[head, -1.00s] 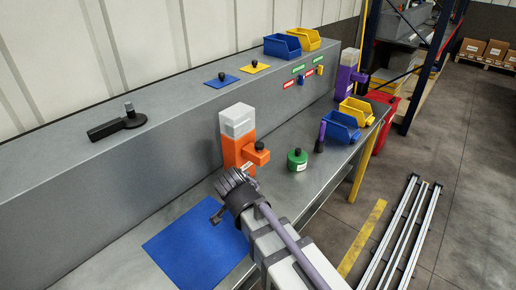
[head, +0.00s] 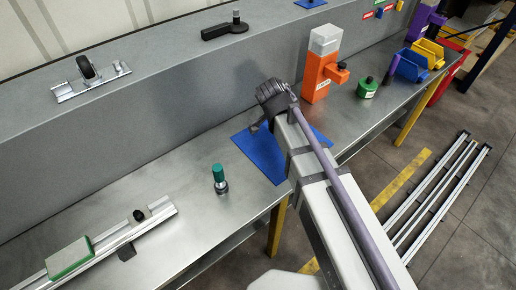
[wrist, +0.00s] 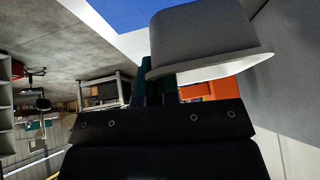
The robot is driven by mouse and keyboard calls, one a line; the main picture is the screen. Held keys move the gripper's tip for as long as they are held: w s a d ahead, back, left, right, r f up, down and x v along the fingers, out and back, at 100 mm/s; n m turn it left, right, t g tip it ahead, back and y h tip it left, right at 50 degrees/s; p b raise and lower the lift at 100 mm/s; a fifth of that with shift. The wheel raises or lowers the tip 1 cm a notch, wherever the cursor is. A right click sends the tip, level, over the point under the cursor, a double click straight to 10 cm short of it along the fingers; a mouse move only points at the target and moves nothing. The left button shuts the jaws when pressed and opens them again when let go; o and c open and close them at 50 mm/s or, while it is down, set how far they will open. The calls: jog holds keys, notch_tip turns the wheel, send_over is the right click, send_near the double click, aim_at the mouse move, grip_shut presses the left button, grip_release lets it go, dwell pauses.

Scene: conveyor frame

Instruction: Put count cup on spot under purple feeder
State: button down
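In the wrist view, a pale grey cup (wrist: 208,38), apparently the count cup, sits right at the teal fingers of my gripper (wrist: 158,85). The fingers are close together at one end of its rim and appear shut on its wall. In the head view the cup and fingertips are hidden behind my wrist, which is above the blue mat, left of the orange feeder (head: 318,75).
A green container (head: 367,88), a dark purple-topped tool (head: 391,70), a blue bin (head: 410,65) and a yellow bin (head: 428,52) stand right of the orange feeder. A green-capped post (head: 219,178) and a rail (head: 130,235) are at left. The blue mat (head: 254,156) looks clear.

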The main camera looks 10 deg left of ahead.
jog(key=shift+w+d+f, duration=0.2)
jog(key=shift+f, duration=0.1)
jog(key=f+b, duration=0.6)
jog(key=b, duration=0.1)
jog(key=shift+w+d+f, duration=0.25)
jog(key=shift+w+d, duration=0.1)
jog(key=shift+r, duration=0.15)
notch_tip(320, 180, down, 4)
jog(key=b, duration=0.3)
jog(key=shift+b, duration=0.3)
jog(key=shift+r+p, duration=0.3)
jog(key=shift+f, duration=0.2)
jog(key=c, duration=1.4)
grip_release()
jog(key=shift+o, duration=0.2)
jog(key=shift+r, duration=0.25)
jog(key=p+v, duration=1)
jog(key=v, duration=0.2)
